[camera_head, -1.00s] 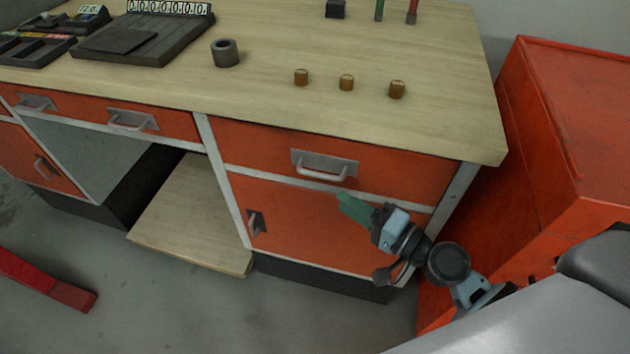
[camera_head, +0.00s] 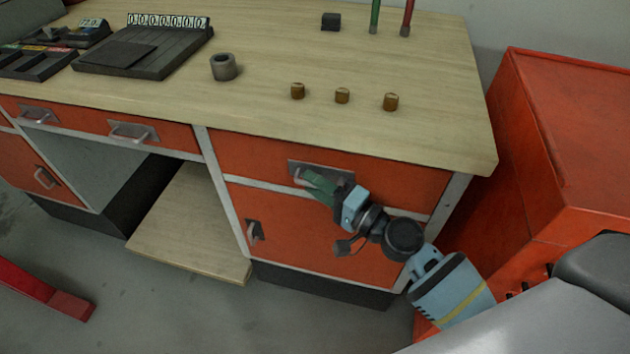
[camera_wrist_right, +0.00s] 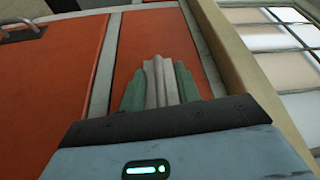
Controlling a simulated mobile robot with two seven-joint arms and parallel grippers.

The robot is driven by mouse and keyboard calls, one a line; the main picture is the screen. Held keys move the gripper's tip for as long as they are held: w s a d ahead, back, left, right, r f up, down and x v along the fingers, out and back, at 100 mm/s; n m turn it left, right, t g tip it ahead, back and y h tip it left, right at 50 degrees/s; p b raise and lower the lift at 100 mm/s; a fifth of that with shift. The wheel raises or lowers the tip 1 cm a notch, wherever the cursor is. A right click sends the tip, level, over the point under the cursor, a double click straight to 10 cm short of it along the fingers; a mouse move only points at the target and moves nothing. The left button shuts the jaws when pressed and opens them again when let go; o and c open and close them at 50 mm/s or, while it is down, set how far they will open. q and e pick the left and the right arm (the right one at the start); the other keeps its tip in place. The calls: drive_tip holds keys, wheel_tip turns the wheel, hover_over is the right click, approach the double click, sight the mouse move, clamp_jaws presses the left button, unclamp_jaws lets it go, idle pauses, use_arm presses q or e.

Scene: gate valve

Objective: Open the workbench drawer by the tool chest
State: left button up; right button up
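The orange drawer (camera_head: 400,182) nearest the tool chest is flush in the workbench, so it stands closed. Its metal handle (camera_head: 299,178) on a grey plate is partly hidden behind my right gripper (camera_head: 316,187). The green fingers are at the handle. In the right wrist view, the fingers (camera_wrist_right: 160,82) stand apart, with grey metal of the handle and plate (camera_wrist_right: 158,72) showing between them. Whether they touch the handle I cannot tell. The red-orange tool chest (camera_head: 525,165) stands right of the bench. My left gripper is in neither view.
A cupboard door (camera_head: 300,240) with its own handle (camera_head: 254,231) lies below the drawer. The wooden benchtop (camera_head: 440,120) overhangs above, holding small brass pieces (camera_head: 342,96) and a grey ring (camera_head: 224,67). A red bar (camera_head: 45,292) lies at lower left.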

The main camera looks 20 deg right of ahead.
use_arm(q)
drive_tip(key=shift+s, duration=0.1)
use_arm(e)
drive_tip(key=shift+w+a, duration=0.15)
drive_tip(key=shift+w, duration=0.1)
drive_tip(key=c, duration=0.6)
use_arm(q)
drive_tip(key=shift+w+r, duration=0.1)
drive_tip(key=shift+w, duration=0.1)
use_arm(e)
clamp_jaws()
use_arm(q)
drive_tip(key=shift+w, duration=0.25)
use_arm(e)
drive_tip(key=shift+s, duration=0.1)
